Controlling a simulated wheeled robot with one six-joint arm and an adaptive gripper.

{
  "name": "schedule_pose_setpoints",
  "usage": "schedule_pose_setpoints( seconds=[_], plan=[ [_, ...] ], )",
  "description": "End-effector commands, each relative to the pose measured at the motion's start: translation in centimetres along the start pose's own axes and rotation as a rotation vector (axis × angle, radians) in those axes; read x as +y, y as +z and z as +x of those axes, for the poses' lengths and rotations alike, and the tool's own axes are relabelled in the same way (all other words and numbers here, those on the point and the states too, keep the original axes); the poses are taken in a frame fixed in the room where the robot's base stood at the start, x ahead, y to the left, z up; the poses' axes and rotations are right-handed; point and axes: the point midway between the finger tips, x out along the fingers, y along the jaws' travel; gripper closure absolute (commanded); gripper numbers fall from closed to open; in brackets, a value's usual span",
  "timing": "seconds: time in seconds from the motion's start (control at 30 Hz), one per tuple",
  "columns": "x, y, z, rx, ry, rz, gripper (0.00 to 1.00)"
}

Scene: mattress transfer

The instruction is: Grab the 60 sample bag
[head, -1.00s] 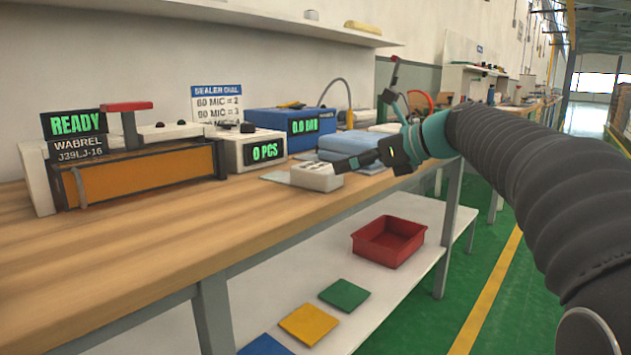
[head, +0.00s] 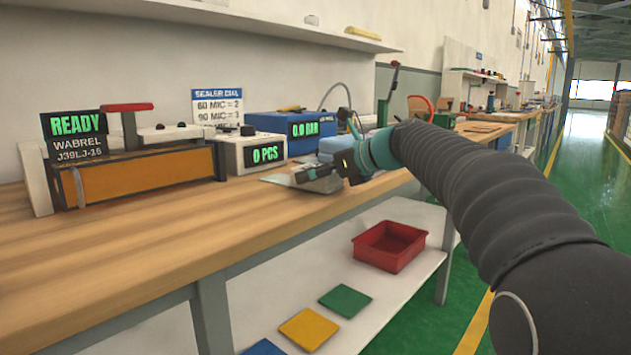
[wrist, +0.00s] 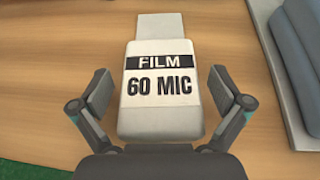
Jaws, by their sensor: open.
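The 60 sample bag (wrist: 163,78) is a pale block-like pack marked "FILM 60 MIC". In the wrist view it lies on the wooden bench top, label up and upright in the picture. My gripper (wrist: 159,88) is open, with one finger on each side of the bag. A gap of bench shows between the bag and each finger, at least near the tips. The bag's near end meets the dark gripper body in the picture; I cannot tell if they touch. In the head view my gripper (head: 320,172) is low over the bench and mostly hides the bag.
A sealer (head: 140,180) reading "READY", a counter box (head: 240,152) reading "0 PCS" and a blue box (head: 275,124) reading "0.0 BAR" stand along the wall. A red tray (head: 388,248) is on the lower shelf. The bench front left is clear.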

Motion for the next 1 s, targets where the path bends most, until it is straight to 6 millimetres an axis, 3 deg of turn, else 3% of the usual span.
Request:
schedule_pose_setpoints(
  seconds=[0.1, 0.13, 0.3, 0.4, 0.77, 1.0],
  plan=[
    [0.0, 0.0, 0.0, 0.000, 0.000, 0.000, 0.00],
    [0.0, 0.0, -0.1, 0.000, 0.000, 0.000, 0.05],
    [0.0, 0.0, -0.1, 0.000, 0.000, 0.000, 0.47],
    [0.0, 0.0, 0.0, 0.001, 0.000, 0.001, 0.67],
    [0.0, 0.1, -0.1, 0.001, 0.000, 0.001, 0.67],
    [-0.1, 2.3, -1.0, 0.000, -0.001, -0.001, 0.67]
  ],
)
